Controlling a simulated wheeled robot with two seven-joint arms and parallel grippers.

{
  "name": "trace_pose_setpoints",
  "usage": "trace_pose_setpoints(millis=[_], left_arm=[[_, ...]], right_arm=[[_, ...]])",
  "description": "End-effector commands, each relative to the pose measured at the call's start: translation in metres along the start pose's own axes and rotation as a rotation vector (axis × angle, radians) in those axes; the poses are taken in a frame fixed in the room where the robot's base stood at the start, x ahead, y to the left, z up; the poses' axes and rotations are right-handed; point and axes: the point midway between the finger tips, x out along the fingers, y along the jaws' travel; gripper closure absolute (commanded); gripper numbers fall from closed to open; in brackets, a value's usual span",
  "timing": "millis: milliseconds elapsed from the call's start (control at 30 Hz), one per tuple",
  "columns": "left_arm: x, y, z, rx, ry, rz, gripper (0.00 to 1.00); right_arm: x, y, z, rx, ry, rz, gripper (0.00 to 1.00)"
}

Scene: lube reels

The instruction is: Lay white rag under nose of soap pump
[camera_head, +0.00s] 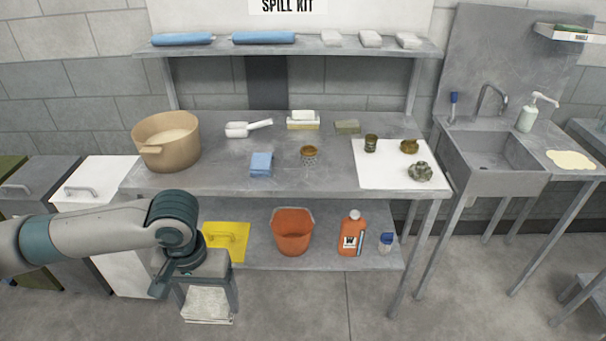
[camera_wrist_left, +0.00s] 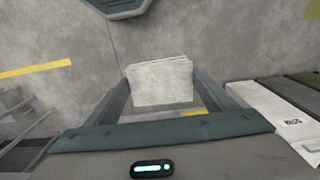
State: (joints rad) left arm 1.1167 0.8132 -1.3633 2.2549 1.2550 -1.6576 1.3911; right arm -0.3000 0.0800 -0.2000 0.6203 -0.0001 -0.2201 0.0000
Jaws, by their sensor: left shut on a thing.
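My left gripper (camera_head: 208,296) points down in front of the workbench, low over the floor. It is shut on a folded white rag (camera_head: 207,306), which hangs between the two fingers. The rag also shows in the left wrist view (camera_wrist_left: 160,83) as a pale layered square. The soap pump (camera_head: 527,117), a pale green bottle with a white head, stands at the right of the sink, far from the gripper. Its nose (camera_head: 546,98) points right. A pale yellow flat patch (camera_head: 570,160) lies on the counter in front of the pump. My right gripper is out of view.
The workbench (camera_head: 225,181) holds a tan pot (camera_head: 168,141), a white scoop (camera_head: 247,128), a blue folded cloth (camera_head: 261,164) and metal parts on a white sheet (camera_head: 385,176). The sink (camera_head: 492,158) lies between bench and pump. An orange bucket (camera_head: 293,231) stands below.

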Motion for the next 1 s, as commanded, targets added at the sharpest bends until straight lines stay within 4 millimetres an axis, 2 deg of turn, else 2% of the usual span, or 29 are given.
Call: trace_pose_setpoints(millis=[33, 100, 300, 500, 767, 900, 1000], left_arm=[[0.014, 0.0, 0.006, 0.0, -0.008, 0.001, 0.4], [0.031, 0.0, 0.011, 0.0, -0.008, 0.001, 0.4], [0.068, -0.001, 0.024, -0.003, -0.005, -0.003, 0.4], [0.082, -0.002, 0.03, -0.004, -0.001, -0.005, 0.4], [0.083, -0.002, 0.03, -0.004, 0.0, -0.006, 0.4], [0.083, -0.002, 0.03, -0.004, 0.0, -0.006, 0.4], [0.083, -0.002, 0.03, -0.004, 0.0, -0.006, 0.4]], right_arm=[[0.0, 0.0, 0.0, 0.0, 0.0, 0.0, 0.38], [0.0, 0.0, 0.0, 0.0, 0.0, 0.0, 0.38], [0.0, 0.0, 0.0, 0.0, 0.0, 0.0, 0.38], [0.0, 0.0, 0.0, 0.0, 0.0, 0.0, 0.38], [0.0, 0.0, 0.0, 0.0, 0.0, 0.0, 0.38], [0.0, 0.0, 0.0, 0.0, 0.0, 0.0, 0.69], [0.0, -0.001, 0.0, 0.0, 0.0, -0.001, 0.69]])
